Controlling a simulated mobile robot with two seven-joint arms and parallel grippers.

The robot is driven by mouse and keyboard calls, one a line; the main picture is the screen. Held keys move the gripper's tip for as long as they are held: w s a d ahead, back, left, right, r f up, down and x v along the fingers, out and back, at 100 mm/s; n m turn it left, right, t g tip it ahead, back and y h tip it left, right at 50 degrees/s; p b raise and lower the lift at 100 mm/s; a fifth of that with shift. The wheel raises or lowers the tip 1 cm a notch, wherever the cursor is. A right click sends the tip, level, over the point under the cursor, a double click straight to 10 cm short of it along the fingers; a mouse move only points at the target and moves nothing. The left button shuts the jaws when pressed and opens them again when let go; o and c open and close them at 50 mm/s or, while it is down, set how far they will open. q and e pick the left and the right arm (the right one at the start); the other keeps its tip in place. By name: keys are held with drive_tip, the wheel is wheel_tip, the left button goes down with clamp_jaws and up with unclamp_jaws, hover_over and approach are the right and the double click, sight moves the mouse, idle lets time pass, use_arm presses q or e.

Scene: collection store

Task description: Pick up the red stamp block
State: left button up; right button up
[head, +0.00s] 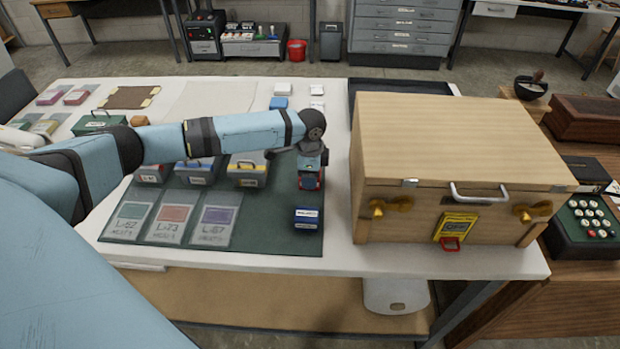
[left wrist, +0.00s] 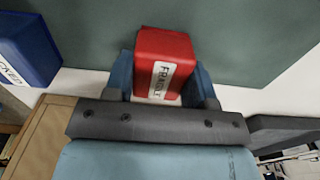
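The red stamp block (head: 310,182) is at the right part of the dark green mat (head: 265,225), behind a blue block (head: 308,217). In the left wrist view the red block (left wrist: 163,60) bears a white "FRAGILE" label and sits between the two blue fingers. My left gripper (head: 311,168) reaches down over it from above. Its fingers (left wrist: 162,88) lie against both sides of the block with no clear gap, so it looks shut on it. I cannot tell whether the block touches the mat. My right gripper is not in view.
A large wooden crate (head: 440,150) stands close to the right of the gripper. Three colour cards (head: 172,222) lie at the mat's front left. The blue block (left wrist: 28,50) is close by.

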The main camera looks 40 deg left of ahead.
use_arm(q)
drive_tip(key=shift+r, duration=0.1)
drive_tip(key=shift+c, duration=0.2)
drive_tip(key=shift+r, duration=0.2)
wheel_tip(320, 180, up, 20)
drive_tip(key=shift+f, duration=0.25)
drive_tip(key=o, duration=0.3)
drive_tip(key=shift+c, duration=0.9)
drive_tip(key=shift+o, duration=0.4)
drive_tip(key=shift+a, duration=0.1)
